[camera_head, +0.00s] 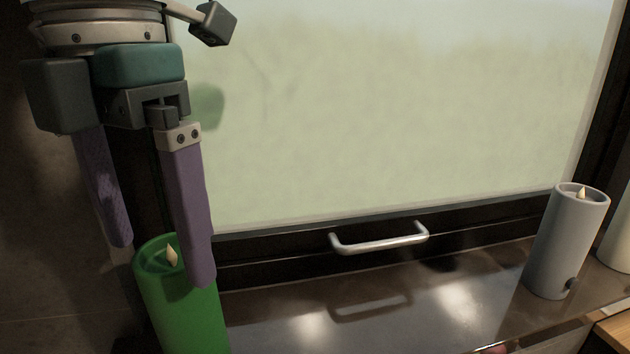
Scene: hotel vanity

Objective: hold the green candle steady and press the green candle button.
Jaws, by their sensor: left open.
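The green candle (182,318) stands upright at the lower left of the head view, with a pale flame tip in its hollow top. The bottom of the frame cuts off its lower part, and no button shows on the visible part. My left gripper (160,262) points down over the candle's top with its purple fingers apart. One finger overlaps the candle's right upper side in the picture; the other ends above its left rim. I cannot tell whether either finger touches it. My right gripper is not in view.
A grey candle (566,245) with a dark knob low on its side stands at the right, beside a partly cut-off white candle (619,240). Behind the shiny brown counter (460,296) is a frosted window (390,110) with a metal handle (380,242). The counter's middle is clear.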

